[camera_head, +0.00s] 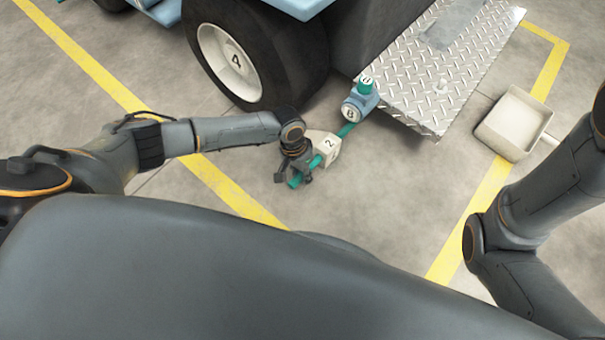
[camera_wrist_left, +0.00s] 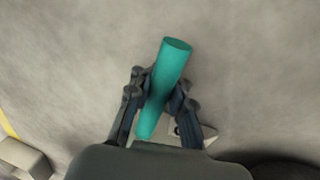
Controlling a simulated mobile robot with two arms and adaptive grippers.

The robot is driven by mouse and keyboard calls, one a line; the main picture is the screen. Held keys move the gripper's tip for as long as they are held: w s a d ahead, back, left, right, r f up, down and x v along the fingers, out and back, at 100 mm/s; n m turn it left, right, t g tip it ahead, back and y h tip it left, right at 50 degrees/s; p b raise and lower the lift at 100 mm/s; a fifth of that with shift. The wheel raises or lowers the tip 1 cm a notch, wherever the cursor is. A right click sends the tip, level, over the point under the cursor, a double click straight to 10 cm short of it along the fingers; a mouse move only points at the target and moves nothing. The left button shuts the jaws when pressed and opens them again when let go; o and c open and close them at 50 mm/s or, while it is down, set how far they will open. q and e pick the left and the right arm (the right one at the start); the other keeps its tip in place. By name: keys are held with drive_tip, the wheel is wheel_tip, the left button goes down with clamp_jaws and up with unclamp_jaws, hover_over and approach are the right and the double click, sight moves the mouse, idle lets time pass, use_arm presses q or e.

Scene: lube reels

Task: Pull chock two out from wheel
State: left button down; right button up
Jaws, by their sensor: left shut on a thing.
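Chock two (camera_head: 329,146) is a cream block marked 2, on or just above the floor at the right of the wheel marked 4 (camera_head: 228,62); floor shows between them. A green handle bar (camera_head: 295,181) runs through or along the chock. My left gripper (camera_head: 294,172) is shut on this bar at its near end. In the left wrist view the green bar (camera_wrist_left: 170,62) lies between the two fingers (camera_wrist_left: 158,98), and a small cream part shows behind them. My right arm is at the right; its gripper is out of view.
A blue fitting marked B (camera_head: 359,102) with a green top stands just beyond the chock, by the diamond-plate step (camera_head: 450,62). A cream tray (camera_head: 488,133) lies on the floor at right. Yellow lines mark the floor. Bare floor (camera_head: 390,210) is free nearer me.

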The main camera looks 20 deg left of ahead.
use_arm(q)
drive_tip(key=c, duration=1.1)
unclamp_jaws()
drive_tip(key=shift+r, duration=0.1)
drive_tip(key=r, duration=0.4)
drive_tip(key=a+r, duration=0.1)
drive_tip(key=r, duration=0.2)
drive_tip(key=a+r, duration=0.1)
drive_tip(key=r, duration=0.3)
drive_tip(key=shift+w+a+r, duration=0.1)
drive_tip(key=shift+w+r, duration=0.25)
drive_tip(key=shift+w, duration=0.05)
